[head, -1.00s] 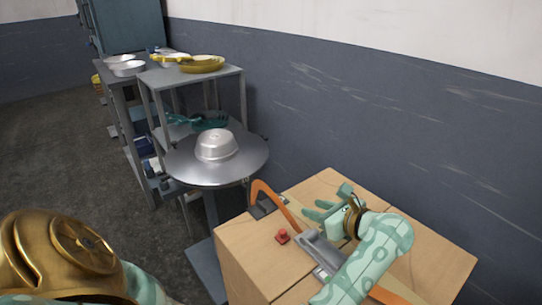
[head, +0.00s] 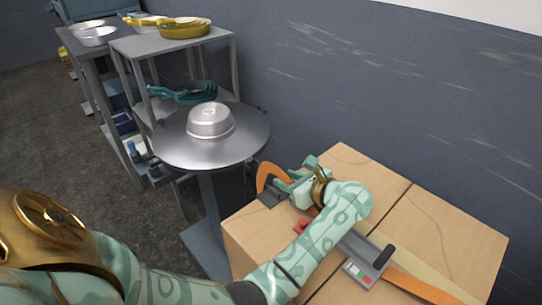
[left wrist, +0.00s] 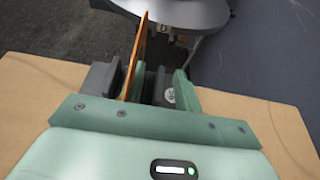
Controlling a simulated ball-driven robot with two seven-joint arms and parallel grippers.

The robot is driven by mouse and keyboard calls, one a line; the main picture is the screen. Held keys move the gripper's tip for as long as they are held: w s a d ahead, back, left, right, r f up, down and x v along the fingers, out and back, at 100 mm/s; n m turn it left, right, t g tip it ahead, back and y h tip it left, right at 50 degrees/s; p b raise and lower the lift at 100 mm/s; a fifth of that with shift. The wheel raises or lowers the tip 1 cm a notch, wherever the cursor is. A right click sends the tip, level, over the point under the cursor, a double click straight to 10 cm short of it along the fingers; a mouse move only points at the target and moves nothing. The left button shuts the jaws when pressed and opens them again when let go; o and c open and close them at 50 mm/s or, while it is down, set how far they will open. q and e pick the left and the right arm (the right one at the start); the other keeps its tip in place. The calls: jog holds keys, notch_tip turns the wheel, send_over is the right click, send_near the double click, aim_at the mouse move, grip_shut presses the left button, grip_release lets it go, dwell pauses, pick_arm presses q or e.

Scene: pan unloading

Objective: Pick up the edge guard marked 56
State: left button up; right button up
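A dark grey edge guard (head: 270,197) sits on the near-left top edge of the wooden box (head: 380,185), at the orange strap (head: 263,175). In the left wrist view, a dark grey piece (left wrist: 158,82) with a small round white label lies between my fingers; its number is too small to read. My left gripper (head: 293,180) is low over the box edge beside the guard. In the left wrist view the fingers of the left gripper (left wrist: 160,85) are apart, with the orange strap close to the left finger. My right gripper is not in view.
A grey strapping tool (head: 365,262) lies on the box top, with a red part (head: 301,225) near my forearm. Beyond the box is a round metal table (head: 245,140) with a silver pan (head: 211,120). Shelves with pans (head: 184,28) stand behind; a wall is at right.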

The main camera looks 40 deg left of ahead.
pick_arm(q)
jog(key=shift+d, duration=0.25)
jog(key=shift+d+r, duration=0.1)
jog(key=shift+r, duration=0.05)
jog(key=c, duration=0.3)
grip_shut()
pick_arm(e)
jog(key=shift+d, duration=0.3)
